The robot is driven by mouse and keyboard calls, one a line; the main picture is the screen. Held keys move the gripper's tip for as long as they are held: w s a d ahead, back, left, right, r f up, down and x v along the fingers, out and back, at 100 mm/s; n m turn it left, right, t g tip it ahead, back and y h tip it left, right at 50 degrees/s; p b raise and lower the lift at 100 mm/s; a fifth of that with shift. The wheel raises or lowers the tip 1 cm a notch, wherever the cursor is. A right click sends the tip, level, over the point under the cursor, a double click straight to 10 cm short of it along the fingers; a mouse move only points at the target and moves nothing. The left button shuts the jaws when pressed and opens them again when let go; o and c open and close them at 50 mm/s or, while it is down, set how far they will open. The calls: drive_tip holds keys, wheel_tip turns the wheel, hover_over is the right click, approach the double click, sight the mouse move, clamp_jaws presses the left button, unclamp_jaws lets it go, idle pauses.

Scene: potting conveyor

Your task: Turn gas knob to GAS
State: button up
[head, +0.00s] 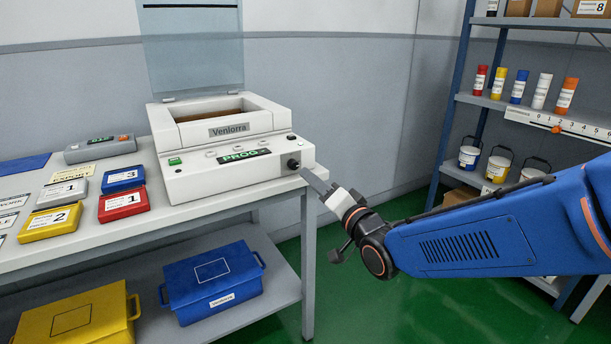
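The white Venlorra machine (220,176) stands on the table with its clear lid raised. A black knob (293,164) sits at the right end of its sloped front panel; its pointer direction and any GAS marking are too small to read. My gripper (311,180) reaches in from the right, with its grey finger just right of and below the knob, near the machine's right front corner. I cannot tell whether it touches the machine.
The table (240,188) also holds red (123,203), yellow (50,222), blue (122,179) and grey boxes, left of the machine. Blue (212,283) and yellow (75,318) crates are on the lower shelf. A blue-framed rack (455,95) stands at right. Green floor lies open between.

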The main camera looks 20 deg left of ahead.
drive_tip(key=v, duration=0.9)
drive_tip(key=shift+d, duration=0.15)
drive_tip(key=shift+s+f, duration=0.1)
